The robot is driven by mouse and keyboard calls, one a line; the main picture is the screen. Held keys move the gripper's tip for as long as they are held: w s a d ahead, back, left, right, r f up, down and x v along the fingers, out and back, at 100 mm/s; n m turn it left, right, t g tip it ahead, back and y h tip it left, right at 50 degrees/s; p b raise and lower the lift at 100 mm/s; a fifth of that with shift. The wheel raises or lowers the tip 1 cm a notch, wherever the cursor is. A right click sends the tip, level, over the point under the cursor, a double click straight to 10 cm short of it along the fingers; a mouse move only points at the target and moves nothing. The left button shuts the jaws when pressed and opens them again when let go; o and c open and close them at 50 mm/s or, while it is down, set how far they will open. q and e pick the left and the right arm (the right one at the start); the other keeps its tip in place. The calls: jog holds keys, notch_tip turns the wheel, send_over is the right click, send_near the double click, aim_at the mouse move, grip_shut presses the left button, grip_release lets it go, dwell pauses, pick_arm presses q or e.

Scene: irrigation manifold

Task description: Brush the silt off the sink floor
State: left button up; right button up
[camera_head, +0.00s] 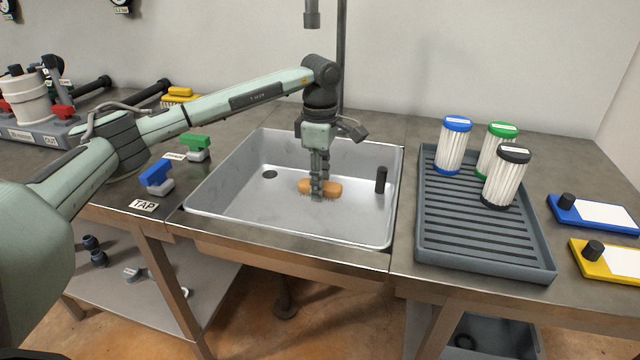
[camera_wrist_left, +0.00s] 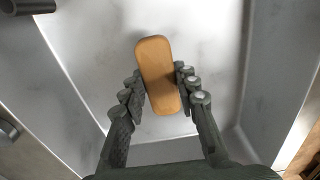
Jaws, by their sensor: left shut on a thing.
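The sink (camera_head: 232,200) is a grey metal basin set in the bench, with a dark drain hole (camera_head: 270,174) at its left. Its floor shows faint darker smudges in the left wrist view (camera_wrist_left: 205,50); I cannot tell how much of this is silt. My left gripper (camera_head: 318,190) points down into the sink and is shut on a brush (camera_head: 304,186) with an orange-brown back. In the left wrist view the brush (camera_wrist_left: 158,75) sits between the two fingers (camera_wrist_left: 162,88). Short bristles show under it, at or close to the floor. My right gripper is not in view.
A dark upright cylinder (camera_head: 381,180) stands at the sink's right side. A ribbed grey tray (camera_head: 480,240) to the right holds three filter cartridges. Blue (camera_head: 157,173) and green (camera_head: 195,142) valve handles are left of the sink. A spout (camera_head: 312,14) hangs above.

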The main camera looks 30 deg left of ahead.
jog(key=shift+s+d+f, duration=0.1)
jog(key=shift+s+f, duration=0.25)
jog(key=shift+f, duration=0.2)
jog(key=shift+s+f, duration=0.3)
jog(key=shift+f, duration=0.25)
